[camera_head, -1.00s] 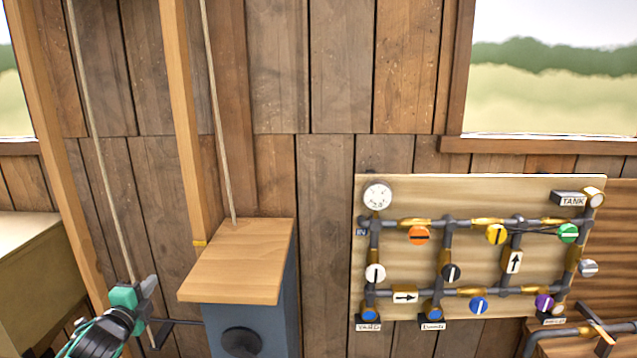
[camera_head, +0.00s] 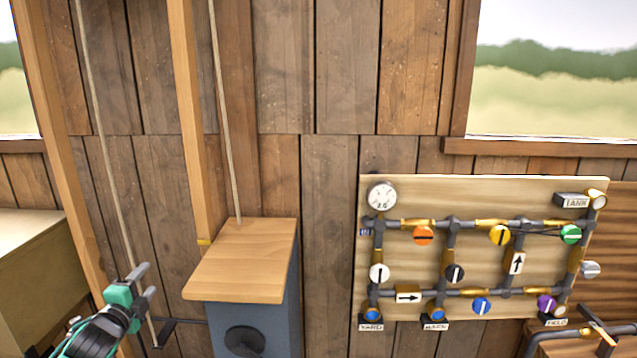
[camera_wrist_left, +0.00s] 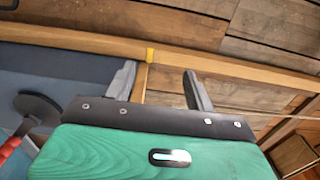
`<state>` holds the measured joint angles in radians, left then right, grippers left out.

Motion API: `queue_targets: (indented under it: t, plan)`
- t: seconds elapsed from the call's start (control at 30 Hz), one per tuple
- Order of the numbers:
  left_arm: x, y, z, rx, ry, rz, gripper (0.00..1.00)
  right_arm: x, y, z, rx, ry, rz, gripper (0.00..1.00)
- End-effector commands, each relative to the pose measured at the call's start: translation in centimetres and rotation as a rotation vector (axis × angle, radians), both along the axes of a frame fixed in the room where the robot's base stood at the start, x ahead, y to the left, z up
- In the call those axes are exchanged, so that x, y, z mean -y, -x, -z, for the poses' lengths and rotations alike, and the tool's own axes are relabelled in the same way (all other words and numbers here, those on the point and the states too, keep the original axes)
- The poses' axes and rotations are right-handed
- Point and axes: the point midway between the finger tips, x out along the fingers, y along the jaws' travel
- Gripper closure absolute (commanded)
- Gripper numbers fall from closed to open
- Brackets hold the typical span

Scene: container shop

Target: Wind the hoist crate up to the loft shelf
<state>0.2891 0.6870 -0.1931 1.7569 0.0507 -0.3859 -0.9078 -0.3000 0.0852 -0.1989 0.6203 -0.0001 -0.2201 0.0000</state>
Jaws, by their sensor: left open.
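The winch is a blue-grey box (camera_head: 281,318) with a wooden top (camera_head: 240,262). A black round disc (camera_head: 244,341) sits on its front, and a dark rod (camera_head: 178,321) sticks out on its left side. In the left wrist view, a black disc (camera_wrist_left: 38,108) and a red part (camera_wrist_left: 12,147) show at the left. My left gripper (camera_head: 148,280) is open and empty, left of the winch and near the rod and rope. Its spread fingers also show in the left wrist view (camera_wrist_left: 160,86). The crate and loft shelf are out of view, as is my right gripper.
Two ropes run upward, one at the left (camera_head: 98,120) and one above the winch top (camera_head: 225,120). A wooden post (camera_head: 188,120) with a yellow mark (camera_head: 204,242) stands between them. A valve panel (camera_head: 480,190) hangs at right. A wooden counter (camera_head: 35,265) is at left.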

Motion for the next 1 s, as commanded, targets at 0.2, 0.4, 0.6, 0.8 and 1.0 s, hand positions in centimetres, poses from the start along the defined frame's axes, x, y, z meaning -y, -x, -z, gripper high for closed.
queue_targets:
  t: [0.2,0.4,0.6,0.8,1.0]
  plan:
    - [0.0,1.7,0.1,-0.003,-0.002,0.001,0.45,-0.7,0.0,-0.3,-0.001,-0.007,0.002,1.0]
    - [-0.1,4.1,0.1,-0.002,0.0,0.0,0.45,-1.2,0.0,-0.6,-0.001,-0.012,0.003,1.0]
    - [-0.2,6.5,0.1,-0.003,0.0,0.0,0.45,-1.0,0.0,-0.9,0.0,-0.01,0.001,1.0]
    - [-0.3,7.9,0.0,-0.001,-0.001,0.0,0.45,-0.4,0.0,-1.0,0.0,-0.005,0.0,1.0]
    - [-0.3,8.0,0.0,0.0,0.0,0.0,0.45,-0.2,0.0,-1.0,-0.001,-0.003,-0.001,1.0]
